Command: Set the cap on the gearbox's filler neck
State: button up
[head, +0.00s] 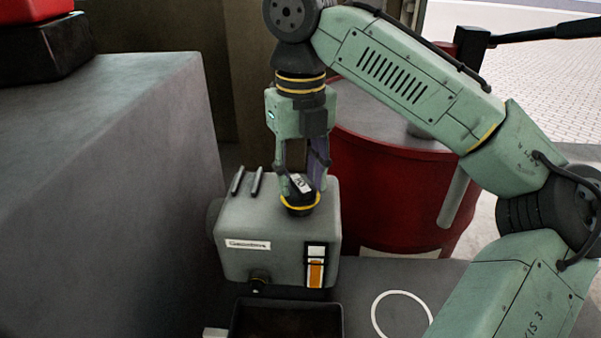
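The gearbox (237,268) is a grey rounded box with a name label, a sight gauge with an orange level and a drain plug low on its front. Its filler neck (300,205) is on top, dark with a yellow ring. The cap (302,185), dark with a pale lettered label on top, is right over the neck. My gripper (302,180) points straight down, its fingers on either side of the cap and apparently shut on it. Whether the cap touches the neck or hovers just above it, I cannot tell.
Two dark pegs (247,181) stick up on the gearbox's left top. A black tray (238,318) lies in front, and a white ring (377,312) lies on the grey bench. A red drum (385,195) stands behind right. A large grey block (110,190) rises at left.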

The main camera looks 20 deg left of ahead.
notch_tip(320, 180, up, 8)
jog(key=shift+f, duration=0.25)
